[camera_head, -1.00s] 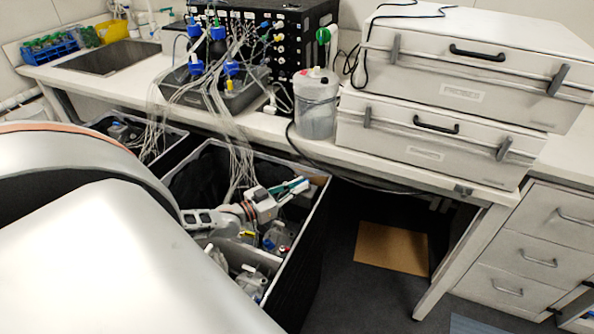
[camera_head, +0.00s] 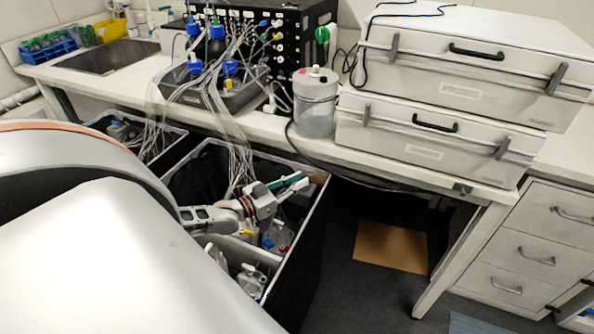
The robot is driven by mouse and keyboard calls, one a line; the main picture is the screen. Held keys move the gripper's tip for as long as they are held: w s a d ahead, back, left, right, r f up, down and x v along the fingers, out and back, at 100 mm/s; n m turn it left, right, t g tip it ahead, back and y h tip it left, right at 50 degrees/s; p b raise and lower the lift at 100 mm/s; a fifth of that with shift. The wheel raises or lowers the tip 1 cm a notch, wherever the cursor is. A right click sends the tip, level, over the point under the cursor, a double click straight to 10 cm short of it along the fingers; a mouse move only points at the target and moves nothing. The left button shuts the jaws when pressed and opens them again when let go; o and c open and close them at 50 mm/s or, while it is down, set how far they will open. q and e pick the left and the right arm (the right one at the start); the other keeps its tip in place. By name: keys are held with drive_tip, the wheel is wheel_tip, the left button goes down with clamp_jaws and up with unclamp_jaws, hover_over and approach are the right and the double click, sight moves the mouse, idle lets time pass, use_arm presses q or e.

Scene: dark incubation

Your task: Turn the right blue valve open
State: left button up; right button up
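My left gripper (camera_head: 287,185) is over the open dark bin below the bench, its fingers pointing to the upper right. One finger shows a teal pad and the other looks pale. The fingers lie close together in this view, and whether there is a gap between them is unclear. A small blue part (camera_head: 268,243), possibly a blue valve, sits on a clear vessel in the bin below the gripper. The gripper appears apart from it. Which valve is the right one, and its handle position, are too small to tell. My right gripper is not in view.
The bin's pale rim (camera_head: 305,235) runs close to the gripper on the right. Thin tubes (camera_head: 238,160) hang from the bench into the bin behind it. A clear vessel (camera_head: 250,281) stands nearer in the bin. A grey canister (camera_head: 315,105) stands on the bench.

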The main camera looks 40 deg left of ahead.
use_arm(q)
wheel_tip(320, 180, up, 8)
drive_tip(key=shift+r, duration=0.15)
drive_tip(key=shift+s, duration=0.1)
drive_tip(key=o, duration=0.3)
drive_tip(key=s+a+f+m+b, duration=0.1)
drive_tip(key=s+f+m, duration=0.35)
drive_tip(key=m, duration=1.35)
drive_tip(key=s+a+f+m, duration=0.1)
drive_tip(key=s+f+m, duration=0.3)
drive_tip(key=m, duration=1.4)
drive_tip(key=shift+f+x, duration=0.2)
drive_tip(key=shift+x, duration=1.3)
drive_tip(key=shift+f+x, duration=0.15)
drive_tip(key=shift+x, duration=1.35)
drive_tip(key=shift+f+x, duration=0.2)
drive_tip(key=shift+x, duration=1.25)
